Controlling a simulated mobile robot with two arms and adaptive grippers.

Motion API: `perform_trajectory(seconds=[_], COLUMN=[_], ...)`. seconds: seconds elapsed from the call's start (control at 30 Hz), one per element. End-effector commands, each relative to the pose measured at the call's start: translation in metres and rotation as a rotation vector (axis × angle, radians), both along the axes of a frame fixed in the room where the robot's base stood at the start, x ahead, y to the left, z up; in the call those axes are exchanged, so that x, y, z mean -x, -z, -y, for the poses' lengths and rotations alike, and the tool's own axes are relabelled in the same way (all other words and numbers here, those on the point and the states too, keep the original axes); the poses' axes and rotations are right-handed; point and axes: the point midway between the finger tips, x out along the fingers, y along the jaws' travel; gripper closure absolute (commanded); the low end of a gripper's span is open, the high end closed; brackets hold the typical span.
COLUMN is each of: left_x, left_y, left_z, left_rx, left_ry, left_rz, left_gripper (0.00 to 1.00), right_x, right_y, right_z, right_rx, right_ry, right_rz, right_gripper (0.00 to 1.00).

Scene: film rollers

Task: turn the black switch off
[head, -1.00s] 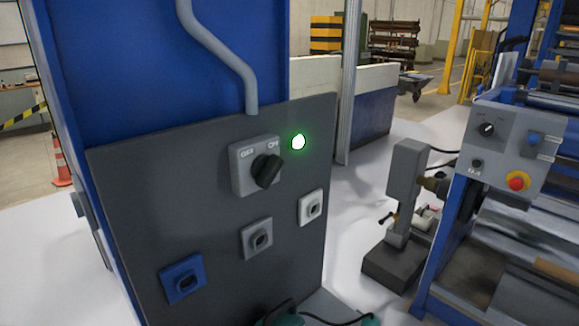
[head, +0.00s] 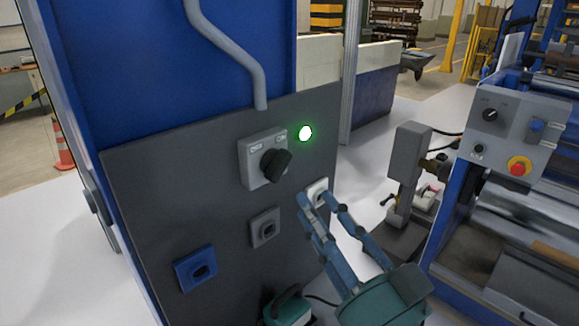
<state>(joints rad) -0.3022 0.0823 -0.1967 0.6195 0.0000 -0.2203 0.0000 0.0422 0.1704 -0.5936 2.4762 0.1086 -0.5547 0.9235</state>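The black switch (head: 275,164) is a rotary knob on a grey box with lettering, mounted on the dark grey panel (head: 165,150). Its handle tilts toward the upper right. A green light (head: 305,133) glows just right of it. My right gripper (head: 312,203) reaches up from the bottom right, below and right of the switch and apart from it.
A grey socket (head: 265,227) and a blue socket (head: 195,268) sit lower on the panel. A blue machine with a control box (head: 512,135) and red button stands at right. A grey device (head: 405,165) stands between. A conduit (head: 232,50) runs above the switch.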

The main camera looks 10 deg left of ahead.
Motion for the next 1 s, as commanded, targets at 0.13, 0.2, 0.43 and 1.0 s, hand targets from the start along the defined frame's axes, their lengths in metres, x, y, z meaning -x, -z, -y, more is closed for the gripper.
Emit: perform_trajectory(seconds=[0.13,0.2,0.43,1.0], left_x=[-0.002,-0.002,-0.003,-0.003], left_y=[-0.012,-0.017,-0.028,-0.031], left_z=[0.0,0.0,0.001,0.004], left_rx=[0.0,0.001,0.001,0.005], left_ry=[0.0,0.0,0.001,0.004], left_rz=[0.002,0.003,0.004,0.004], left_gripper=[0.6,0.6,0.6,0.6], right_x=[-0.021,-0.031,-0.059,-0.071], right_y=[-0.011,-0.015,-0.023,-0.025], right_z=[-0.017,-0.026,-0.049,-0.059], right_rx=[0.001,0.002,0.004,0.004], right_ry=[0.002,0.001,0.003,0.003], right_rz=[0.001,0.001,-0.001,-0.002], right_gripper=[0.69,0.69,0.69,0.85])
